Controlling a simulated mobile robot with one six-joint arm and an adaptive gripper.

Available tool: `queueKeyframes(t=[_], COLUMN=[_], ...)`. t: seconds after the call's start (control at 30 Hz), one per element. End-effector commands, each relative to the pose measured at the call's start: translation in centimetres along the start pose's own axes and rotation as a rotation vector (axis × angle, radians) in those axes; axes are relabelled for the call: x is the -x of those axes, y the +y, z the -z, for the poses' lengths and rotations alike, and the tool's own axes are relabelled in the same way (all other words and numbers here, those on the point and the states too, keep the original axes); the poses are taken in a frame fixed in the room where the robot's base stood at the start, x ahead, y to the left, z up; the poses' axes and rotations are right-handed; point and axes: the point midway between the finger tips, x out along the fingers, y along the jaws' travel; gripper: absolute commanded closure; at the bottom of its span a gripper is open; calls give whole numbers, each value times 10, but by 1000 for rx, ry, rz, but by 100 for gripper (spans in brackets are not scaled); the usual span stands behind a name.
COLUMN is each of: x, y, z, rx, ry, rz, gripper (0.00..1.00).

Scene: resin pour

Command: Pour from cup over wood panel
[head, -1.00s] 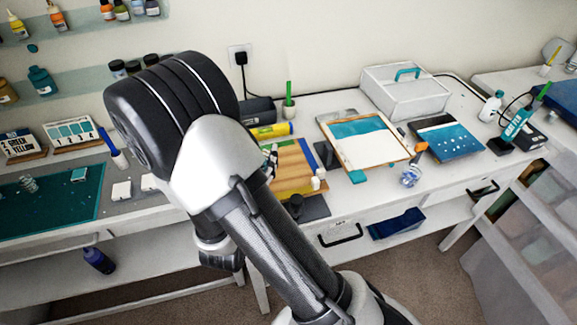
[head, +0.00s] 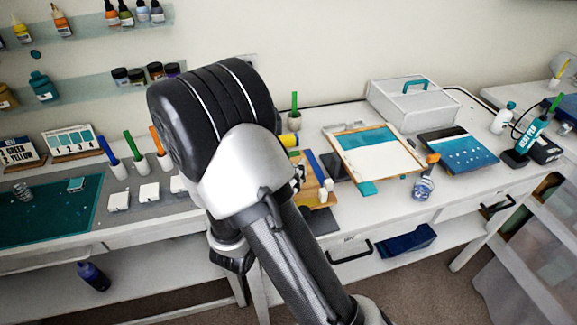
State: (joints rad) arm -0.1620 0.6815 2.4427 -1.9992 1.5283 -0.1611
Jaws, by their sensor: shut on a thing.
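My gripper (head: 299,178) shows only as a small dark and pale part at the right edge of my arm, over the worktable. My arm hides most of it and whatever it holds. A light wood panel (head: 318,190) lies on the table behind my arm, with its left part covered. A clear cup with blue contents (head: 422,189) stands on the table to the right, with an orange-topped stick at it, apart from my gripper.
A framed panel with a teal band (head: 385,160) and a dark blue painted panel (head: 458,148) lie right of the wood panel. A white box (head: 420,105) stands at the back. Bottles line wall shelves (head: 95,83) at the left.

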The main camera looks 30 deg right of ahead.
Motion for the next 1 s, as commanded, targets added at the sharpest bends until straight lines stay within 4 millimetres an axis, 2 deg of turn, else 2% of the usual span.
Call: queueKeyframes(t=[0.03,0.2,0.7,1.0], x=[0,-1,-4,-4], y=[0,4,18,19], z=[-8,-11,-7,-2], rx=[37,175,694,715], ry=[9,42,168,173], rz=[0,-1,-1,-1], gripper=[77,77,77,77])
